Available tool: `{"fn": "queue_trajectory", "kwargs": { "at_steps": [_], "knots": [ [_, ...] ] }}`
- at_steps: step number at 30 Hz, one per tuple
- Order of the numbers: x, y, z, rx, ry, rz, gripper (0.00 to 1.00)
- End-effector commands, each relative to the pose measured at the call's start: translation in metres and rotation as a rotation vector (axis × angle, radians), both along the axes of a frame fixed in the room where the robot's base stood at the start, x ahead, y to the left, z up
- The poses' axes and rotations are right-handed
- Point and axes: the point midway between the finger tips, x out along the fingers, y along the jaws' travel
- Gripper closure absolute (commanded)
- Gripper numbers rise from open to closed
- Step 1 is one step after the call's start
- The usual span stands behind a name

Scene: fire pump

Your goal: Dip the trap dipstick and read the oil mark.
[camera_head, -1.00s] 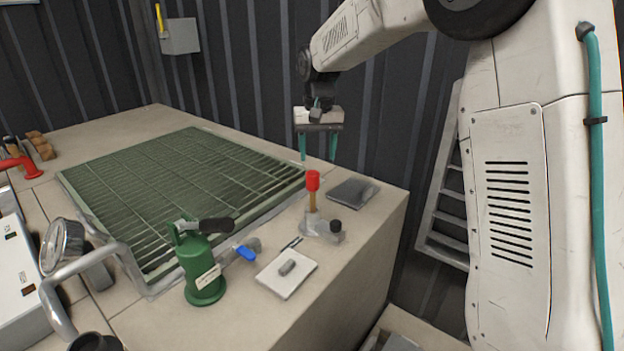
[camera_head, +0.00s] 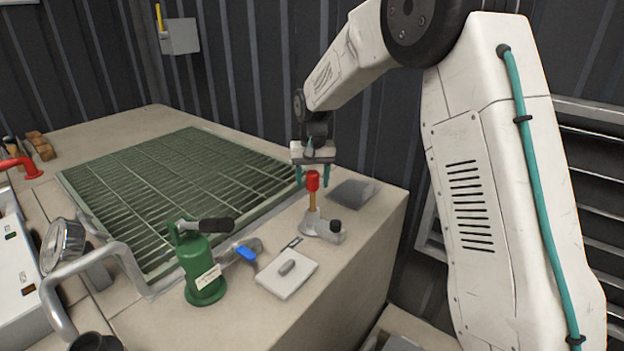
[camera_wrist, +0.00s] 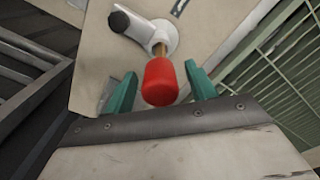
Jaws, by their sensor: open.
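The dipstick has a red cap (camera_head: 312,181) on a brass-coloured stem, standing upright in a grey trap fitting (camera_head: 322,228) on the bench. My gripper (camera_head: 312,180) is open with its teal fingers at the height of the red cap. In the wrist view the red cap (camera_wrist: 160,82) sits between the two teal fingers, with a gap on each side. The grey fitting (camera_wrist: 148,32) with its dark knob shows beyond it. The oil mark is hidden; the lower part of the stem is inside the fitting.
The green grating (camera_head: 180,195) fills the bench middle. The bench's right edge is close.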

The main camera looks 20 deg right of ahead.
Motion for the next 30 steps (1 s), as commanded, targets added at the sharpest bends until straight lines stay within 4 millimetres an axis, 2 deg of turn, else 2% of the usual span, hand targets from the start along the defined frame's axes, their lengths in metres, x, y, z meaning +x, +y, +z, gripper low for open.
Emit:
{"fn": "queue_trajectory", "kwargs": {
  "at_steps": [3,9,13,16,24,30],
  "knots": [
    [0.000,0.000,0.000,0.000,0.000,0.000,0.44],
    [0.000,-0.001,0.000,0.000,0.000,-0.001,1.00],
    [0.000,-0.001,0.003,0.000,-0.001,-0.001,1.00],
    [0.001,-0.001,0.018,0.000,-0.005,-0.001,1.00],
    [0.002,0.000,0.096,0.001,-0.007,-0.001,1.00],
    [0.001,0.000,0.136,0.000,-0.004,0.000,1.00]
  ]
}}
